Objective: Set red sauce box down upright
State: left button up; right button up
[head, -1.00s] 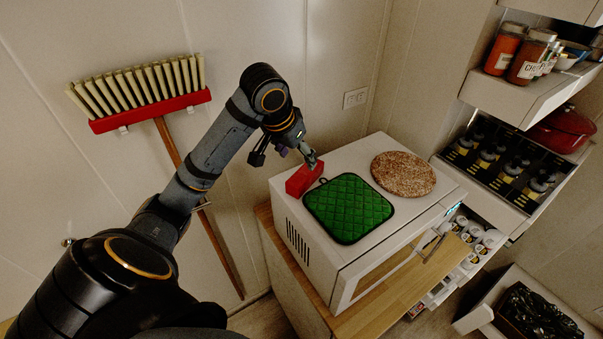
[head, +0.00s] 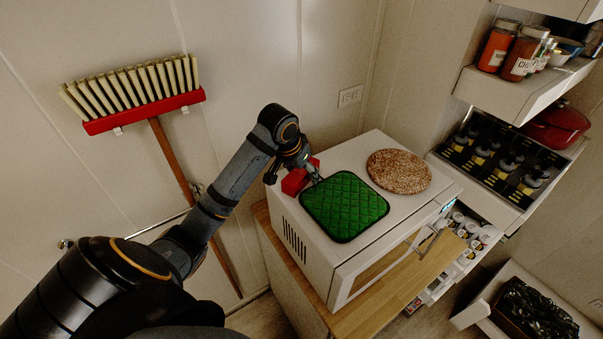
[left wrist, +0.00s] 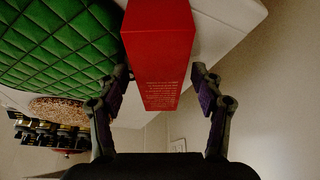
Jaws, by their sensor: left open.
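The red sauce box (head: 294,182) rests on the back left of the white microwave's top (head: 345,153), beside the green quilted pot holder (head: 345,206). My left gripper (head: 314,174) is at the box, partly covering it in the head view. In the left wrist view the red box (left wrist: 158,50) lies between the two open fingers of my left gripper (left wrist: 160,92), with a gap visible on each side. Small print shows on its face. I cannot tell for sure whether it stands upright. My right gripper is not in view.
A round speckled trivet (head: 398,171) lies on the microwave, right of the pot holder. A red broom head (head: 145,108) hangs on the wall behind my left arm.

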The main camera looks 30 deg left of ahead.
pick_arm(q)
jog(key=c, duration=1.3)
grip_shut()
jog(key=shift+r, duration=0.15)
